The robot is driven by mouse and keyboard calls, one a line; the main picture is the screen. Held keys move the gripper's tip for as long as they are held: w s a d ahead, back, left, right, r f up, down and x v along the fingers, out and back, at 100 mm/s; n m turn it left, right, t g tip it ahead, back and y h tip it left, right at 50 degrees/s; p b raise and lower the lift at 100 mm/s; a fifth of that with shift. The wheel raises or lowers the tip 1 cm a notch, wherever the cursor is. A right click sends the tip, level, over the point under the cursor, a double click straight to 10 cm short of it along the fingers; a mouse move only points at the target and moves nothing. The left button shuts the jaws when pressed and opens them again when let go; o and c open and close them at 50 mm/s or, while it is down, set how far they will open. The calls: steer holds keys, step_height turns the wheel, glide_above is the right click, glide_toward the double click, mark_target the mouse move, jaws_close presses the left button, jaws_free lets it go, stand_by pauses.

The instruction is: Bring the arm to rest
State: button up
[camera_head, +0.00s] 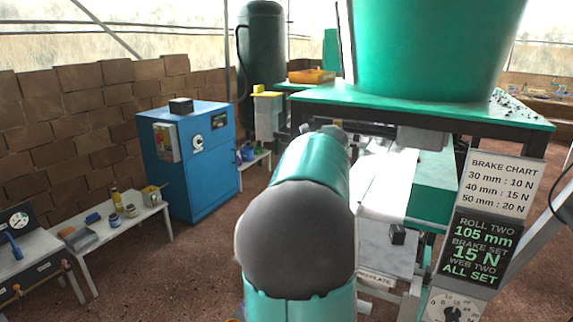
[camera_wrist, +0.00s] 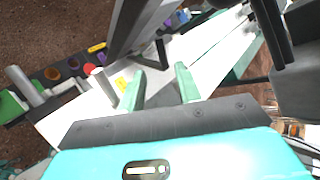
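My arm (camera_head: 305,215) rises from the bottom centre in the head view and reaches forward toward the machine under the green hopper. Its far end is hidden behind its own links there. In the wrist view my gripper (camera_wrist: 161,88) shows two green fingers standing apart with a gap between them. Nothing is held between them. Beyond the fingers lies a white sheet-like surface (camera_wrist: 205,50) of the machine, with a grey post crossing above it.
A green hopper (camera_head: 432,45) stands on the machine's green top (camera_head: 400,103). A white brake chart (camera_head: 503,184) and a dark sign (camera_head: 477,247) stand at right. A blue cabinet (camera_head: 188,160) and a low white bench (camera_head: 115,232) stand at left. Brown floor between is open.

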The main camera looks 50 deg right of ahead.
steer(key=w+a+f+n+t+y, duration=0.1)
steer(key=w+a+n+y, duration=0.2)
steer(key=a+n, duration=1)
steer(key=w+a+f+n+t+y, duration=0.1)
steer(key=w+a+n+y, duration=0.3)
steer(key=a, duration=1.8)
steer(key=s+a+f+n+g, duration=0.1)
steer(key=s+a+f+n, duration=0.3)
steer(key=s+a+n, duration=0.3)
steer(key=s+a+f+n+g+y, duration=0.1)
steer(key=s+a+f+n, duration=0.3)
steer(key=s+a+n, duration=0.3)
steer(key=a+n, duration=0.5)
steer(key=a, duration=0.3)
steer(key=shift+a+n+y, duration=0.3)
steer(key=shift+a, duration=0.1)
steer(key=shift+s, duration=0.1)
